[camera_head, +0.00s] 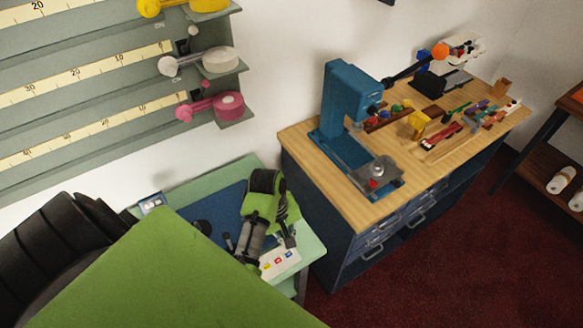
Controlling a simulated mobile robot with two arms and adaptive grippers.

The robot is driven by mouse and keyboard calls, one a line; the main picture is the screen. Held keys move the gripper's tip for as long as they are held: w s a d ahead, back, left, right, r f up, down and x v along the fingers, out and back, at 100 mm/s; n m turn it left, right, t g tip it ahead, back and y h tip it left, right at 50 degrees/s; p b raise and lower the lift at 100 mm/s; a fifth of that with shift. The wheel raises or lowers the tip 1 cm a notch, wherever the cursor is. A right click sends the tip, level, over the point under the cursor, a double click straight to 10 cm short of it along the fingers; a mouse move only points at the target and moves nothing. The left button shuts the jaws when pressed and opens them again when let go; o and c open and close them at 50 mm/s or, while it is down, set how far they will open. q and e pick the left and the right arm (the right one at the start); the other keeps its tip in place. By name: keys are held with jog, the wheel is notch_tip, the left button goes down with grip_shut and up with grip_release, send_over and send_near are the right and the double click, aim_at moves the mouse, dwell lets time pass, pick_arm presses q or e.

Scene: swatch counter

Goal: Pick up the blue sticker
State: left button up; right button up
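A white card (281,264) with small red, yellow and blue patches lies at the front right of the green-edged table. The blue sticker (289,253) appears as the blue patch at the card's right end, close to dark gripper parts. A green, black and grey arm, seemingly my right, stands bent over the table. Its dark gripper (290,240) is just above and beside the card; its fingers are too small to read, and I see nothing clearly held. My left gripper is not in view.
A blue mat (222,206) covers the table's middle, with small dark items on it. A wooden-topped bench (335,198) with a blue press (347,105) stands to the right. Wall shelves (95,105) hold tape reels. A large green surface fills the foreground.

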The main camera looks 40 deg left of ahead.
aim_at(292, 250)
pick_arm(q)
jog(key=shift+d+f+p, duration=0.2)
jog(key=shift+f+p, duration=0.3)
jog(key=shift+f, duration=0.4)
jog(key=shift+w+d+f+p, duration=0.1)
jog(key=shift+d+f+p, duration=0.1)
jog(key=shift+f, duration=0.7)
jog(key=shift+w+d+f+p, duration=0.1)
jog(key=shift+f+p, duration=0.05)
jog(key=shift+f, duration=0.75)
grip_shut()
pick_arm(e)
jog(key=w+r, duration=0.1)
jog(key=w, duration=0.2)
jog(key=shift+a+r, duration=0.2)
jog(key=shift+r, duration=0.2)
